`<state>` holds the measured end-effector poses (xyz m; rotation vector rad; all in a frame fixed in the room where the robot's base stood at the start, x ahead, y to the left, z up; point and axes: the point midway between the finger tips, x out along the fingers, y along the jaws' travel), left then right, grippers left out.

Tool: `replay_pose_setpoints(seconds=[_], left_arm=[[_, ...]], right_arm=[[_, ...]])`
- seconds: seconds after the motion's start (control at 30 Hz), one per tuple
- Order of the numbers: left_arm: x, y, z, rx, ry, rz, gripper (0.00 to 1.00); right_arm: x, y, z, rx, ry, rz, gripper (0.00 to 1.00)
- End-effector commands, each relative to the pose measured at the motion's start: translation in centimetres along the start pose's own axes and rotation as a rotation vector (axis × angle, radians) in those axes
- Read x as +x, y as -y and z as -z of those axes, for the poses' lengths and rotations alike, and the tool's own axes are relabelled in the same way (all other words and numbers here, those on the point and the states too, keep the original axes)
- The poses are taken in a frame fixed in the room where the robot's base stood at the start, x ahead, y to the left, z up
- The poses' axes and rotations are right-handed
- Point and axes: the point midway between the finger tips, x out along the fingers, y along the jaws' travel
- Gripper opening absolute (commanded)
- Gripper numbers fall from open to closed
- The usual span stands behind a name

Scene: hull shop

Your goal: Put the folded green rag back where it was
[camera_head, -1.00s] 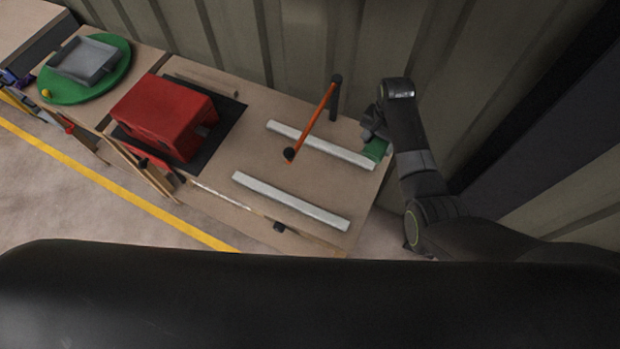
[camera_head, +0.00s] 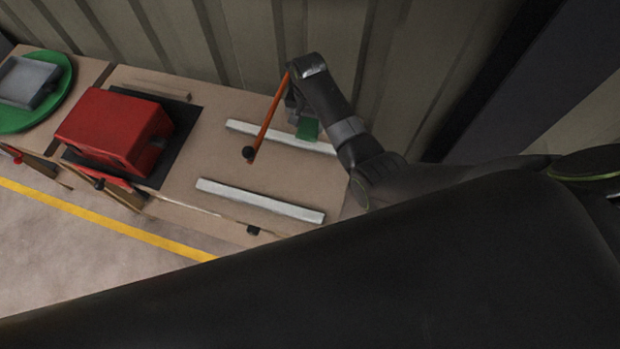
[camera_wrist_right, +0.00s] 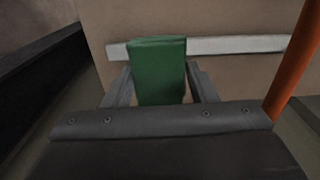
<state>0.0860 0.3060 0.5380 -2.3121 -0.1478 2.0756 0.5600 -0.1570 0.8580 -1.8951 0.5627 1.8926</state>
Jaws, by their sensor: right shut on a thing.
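The folded green rag (camera_head: 308,129) is in my right gripper (camera_head: 300,120), near the right end of the workbench (camera_head: 215,150). In the right wrist view the rag (camera_wrist_right: 158,72) stands between the two fingers of my right gripper (camera_wrist_right: 160,90), which is shut on it. The rag overlaps the far pale strip (camera_head: 250,131) in the picture; I cannot tell whether it touches the bench. My left gripper is not in view.
An orange bar (camera_head: 267,120) with a dark knob slants close beside my right gripper. A near pale strip (camera_head: 260,200) lies in front. A red box (camera_head: 115,130) stands on a dark mat (camera_head: 178,140). A green disc (camera_head: 45,112) carries a grey tray (camera_head: 28,82).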

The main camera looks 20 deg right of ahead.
Motion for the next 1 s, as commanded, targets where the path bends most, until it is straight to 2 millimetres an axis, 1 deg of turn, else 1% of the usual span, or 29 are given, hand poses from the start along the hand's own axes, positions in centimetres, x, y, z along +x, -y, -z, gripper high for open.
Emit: replay_pose_setpoints(seconds=[0.03,0.1,0.3,0.4,0.47,0.53,0.7,0.8,1.0], left_arm=[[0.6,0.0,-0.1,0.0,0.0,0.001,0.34],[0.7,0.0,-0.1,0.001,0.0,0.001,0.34],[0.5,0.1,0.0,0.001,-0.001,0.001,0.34],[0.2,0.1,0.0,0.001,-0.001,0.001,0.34],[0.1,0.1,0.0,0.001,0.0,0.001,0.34],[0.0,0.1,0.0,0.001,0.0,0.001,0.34],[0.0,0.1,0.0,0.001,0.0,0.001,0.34],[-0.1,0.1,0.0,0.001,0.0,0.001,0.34],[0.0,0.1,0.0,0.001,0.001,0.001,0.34]], right_arm=[[0.8,-0.1,-0.7,-0.002,0.003,0.0,0.3],[1.3,-0.4,-2.1,-0.005,0.005,0.002,0.3],[1.6,-1.9,-6.5,0.003,0.003,0.003,0.3],[1.3,-2.6,-7.9,0.011,0.003,0.002,0.3],[1.3,-2.9,-8.4,0.014,0.003,0.001,0.3],[1.8,-3.1,-8.7,0.016,0.002,-0.002,0.3],[4.7,-3.1,-8.8,0.017,0.004,-0.004,0.3],[6.0,-3.1,-8.7,0.017,0.003,-0.003,0.3],[7.5,-3.1,-8.7,0.017,0.001,-0.001,0.3]])
